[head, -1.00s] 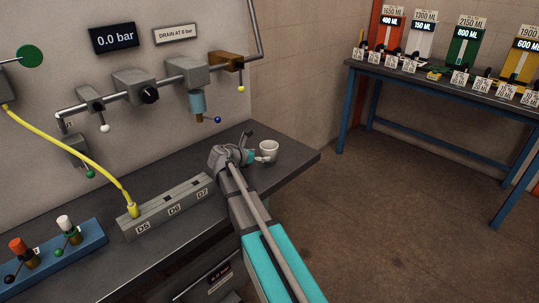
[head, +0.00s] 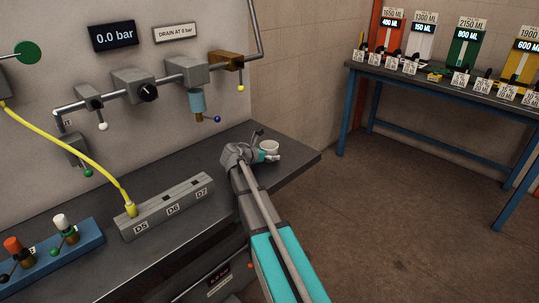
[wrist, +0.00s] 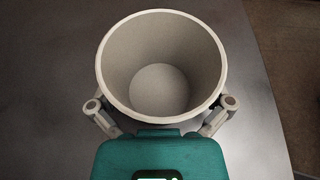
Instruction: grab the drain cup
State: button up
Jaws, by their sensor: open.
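The drain cup (head: 269,147) is a white, empty, upright cup on the dark bench top near its right end. It fills the upper middle of the wrist view (wrist: 161,65), with its open mouth facing the camera. My gripper (wrist: 161,108) is open, with one finger at each side of the cup's near part. The fingertips look apart from the wall, but contact is hard to judge. In the head view my gripper (head: 268,157) is right beside the cup and hides part of its lower side.
The bench (head: 295,160) ends just right of the cup. A grey block (head: 168,208) marked D5, D6, D7 holds a yellow hose at the left. A pipe with valves and a 0.0 bar display (head: 114,36) runs along the wall behind. A second table (head: 440,82) stands at the right.

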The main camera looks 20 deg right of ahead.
jog(key=c, duration=0.8)
jog(key=shift+r, duration=0.15)
notch_tip(320, 180, up, 2)
jog(key=p, duration=0.2)
jog(key=shift+r+p, duration=0.25)
jog(key=shift+p, duration=0.1)
jog(key=s+a+r+p, duration=0.2)
jog(key=s+r+p, duration=0.2)
jog(key=r+p, duration=0.2)
jog(key=shift+s+r+p, duration=0.3)
jog(key=shift+r+p, duration=0.05)
jog(key=s+a+r+p, duration=0.1)
jog(key=s, duration=0.1)
jog(key=s+a+r+p, duration=0.1)
jog(key=s, duration=0.2)
jog(key=s+a+r+p, duration=0.1)
jog(key=s+a, duration=0.1)
jog(key=s, duration=0.1)
jog(key=shift+s+r+p, duration=0.1)
jog(key=shift+r+p, duration=0.2)
